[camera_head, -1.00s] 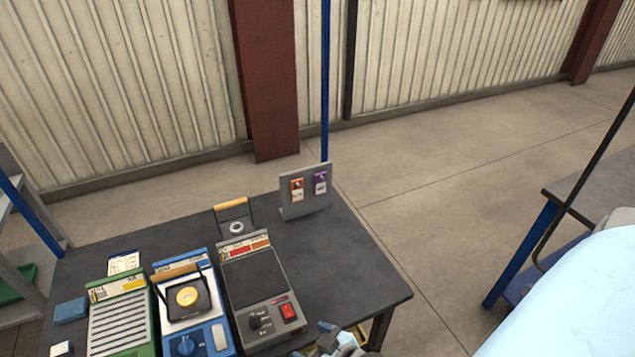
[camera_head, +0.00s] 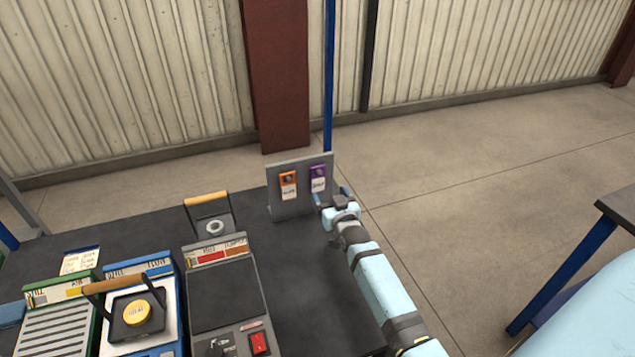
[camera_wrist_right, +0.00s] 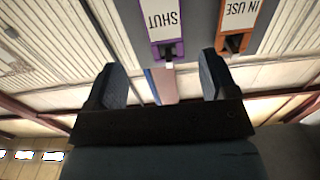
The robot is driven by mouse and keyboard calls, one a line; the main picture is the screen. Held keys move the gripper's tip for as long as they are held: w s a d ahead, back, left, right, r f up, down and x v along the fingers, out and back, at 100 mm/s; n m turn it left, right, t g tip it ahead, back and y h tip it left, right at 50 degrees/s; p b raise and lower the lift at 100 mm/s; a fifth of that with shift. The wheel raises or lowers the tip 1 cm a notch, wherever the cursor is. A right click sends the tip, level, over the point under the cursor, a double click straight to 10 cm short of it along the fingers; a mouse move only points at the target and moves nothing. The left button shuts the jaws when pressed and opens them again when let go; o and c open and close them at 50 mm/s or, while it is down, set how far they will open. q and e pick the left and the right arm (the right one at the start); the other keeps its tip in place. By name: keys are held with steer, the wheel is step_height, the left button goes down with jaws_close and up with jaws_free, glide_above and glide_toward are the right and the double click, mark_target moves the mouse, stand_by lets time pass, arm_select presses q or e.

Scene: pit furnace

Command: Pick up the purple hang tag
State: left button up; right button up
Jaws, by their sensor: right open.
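The purple hang tag (camera_head: 318,178) hangs on the right half of a grey upright board (camera_head: 291,207) at the back of the dark table. In the right wrist view the purple tag (camera_wrist_right: 167,49) appears upside down with the word SHUT on its white label. My right gripper (camera_head: 331,194) is just in front of and below the purple tag. Its two fingers (camera_wrist_right: 161,82) are spread apart with nothing between them, and the tag lies beyond their tips. My left gripper is in neither current view.
An orange tag (camera_head: 288,185) marked IN USE (camera_wrist_right: 236,42) hangs close to the left of the purple one in the head view. Several instruments, including a grey scale-like box (camera_head: 226,296), stand at the table's front. A block with an orange handle (camera_head: 207,198) stands left of the board.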

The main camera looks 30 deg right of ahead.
mark_target(318, 181)
steer(key=x, duration=0.6)
steer(key=shift+w+a+f, duration=0.2)
steer(key=shift+w+a, duration=0.05)
steer(key=shift+w, duration=0.1)
steer(key=c, duration=1)
